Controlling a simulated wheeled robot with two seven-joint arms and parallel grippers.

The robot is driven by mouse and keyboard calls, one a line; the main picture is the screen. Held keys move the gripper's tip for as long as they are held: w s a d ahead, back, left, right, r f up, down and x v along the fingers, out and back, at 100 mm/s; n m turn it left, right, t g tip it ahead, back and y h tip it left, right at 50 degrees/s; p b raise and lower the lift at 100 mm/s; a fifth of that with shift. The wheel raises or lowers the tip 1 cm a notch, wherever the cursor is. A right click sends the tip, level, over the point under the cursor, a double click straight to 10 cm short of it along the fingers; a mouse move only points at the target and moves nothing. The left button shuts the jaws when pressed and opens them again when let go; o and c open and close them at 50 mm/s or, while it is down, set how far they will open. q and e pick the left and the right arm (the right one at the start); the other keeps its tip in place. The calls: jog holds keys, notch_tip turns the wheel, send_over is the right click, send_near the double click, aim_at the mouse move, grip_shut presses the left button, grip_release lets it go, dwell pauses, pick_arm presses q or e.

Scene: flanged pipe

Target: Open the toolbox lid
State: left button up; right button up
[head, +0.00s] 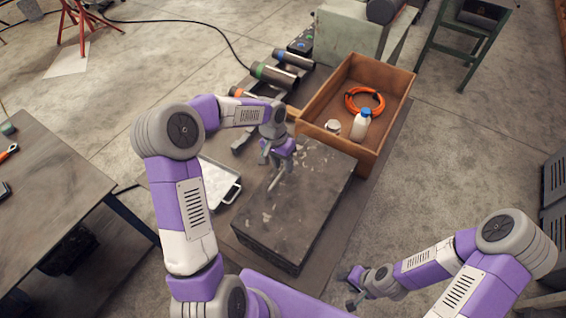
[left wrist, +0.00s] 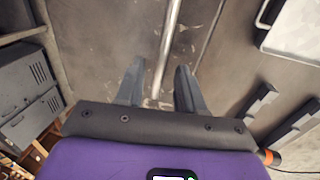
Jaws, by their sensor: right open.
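The toolbox (head: 310,205) is a dark, worn, flat-topped box in the middle of the head view, with its lid down. A thin metal bar handle (head: 273,182) runs along the lid. My left gripper (head: 273,164) is over the lid at the handle's far end. In the left wrist view its two fingers (left wrist: 160,88) are apart, with the handle (left wrist: 170,35) between them and a gap on both sides. Whether a finger touches the lid (left wrist: 105,45) cannot be told. My right gripper (head: 350,288) is open and empty, low and right of the toolbox.
A wooden crate (head: 385,128) with an orange coil (head: 365,101) and a white bottle (head: 361,124) stands just behind the toolbox. A metal tray (head: 222,182) lies left of it. Pipe pieces (head: 275,74) lie farther back. A workbench (head: 50,200) is at far left.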

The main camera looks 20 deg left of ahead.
pick_arm(q)
jog(key=shift+s+f, duration=0.1)
jog(key=shift+f, duration=0.05)
jog(key=shift+c, duration=0.5)
grip_shut()
